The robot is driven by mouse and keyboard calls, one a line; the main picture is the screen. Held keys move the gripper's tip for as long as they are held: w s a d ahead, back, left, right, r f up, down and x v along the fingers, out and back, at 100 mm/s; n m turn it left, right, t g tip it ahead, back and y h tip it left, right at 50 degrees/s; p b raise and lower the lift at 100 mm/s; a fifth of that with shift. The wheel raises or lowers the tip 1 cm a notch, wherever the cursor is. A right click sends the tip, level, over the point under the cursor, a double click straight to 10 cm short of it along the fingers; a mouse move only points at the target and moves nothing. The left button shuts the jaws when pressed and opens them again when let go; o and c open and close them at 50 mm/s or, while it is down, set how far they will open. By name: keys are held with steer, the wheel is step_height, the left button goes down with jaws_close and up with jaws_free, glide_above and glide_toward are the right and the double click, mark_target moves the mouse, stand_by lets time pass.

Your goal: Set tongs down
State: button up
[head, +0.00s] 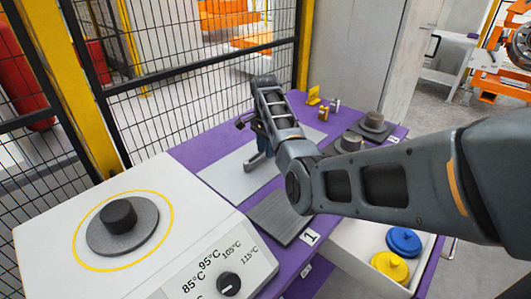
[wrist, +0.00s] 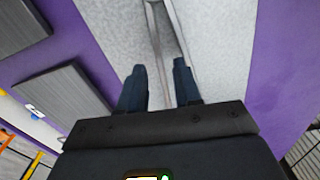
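The metal tongs (wrist: 154,35) show in the wrist view as two thin pale legs over a light grey mat (wrist: 215,30). My gripper (wrist: 160,70) has its two dark fingers apart. One tongs leg runs down between them, and the other passes close to the right finger, partly hidden. I see no finger clamped on them, and cannot tell whether the tongs touch the mat. In the head view my gripper (head: 258,150) points down over the light grey mat (head: 222,176) on the purple table (head: 199,150); the tongs are not clear there.
A white heater (head: 55,235) with a round plate and temperature dial stands at the left. A dark ribbed plate (head: 278,214) lies in front of the mat. Grey round parts (head: 374,122) stand right. An open white drawer (head: 345,250) holds blue and yellow discs. Mesh fencing stands behind.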

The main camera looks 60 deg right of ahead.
step_height(320, 180, up, 10)
stand_by(0.3)
steer(key=shift+f, duration=0.1)
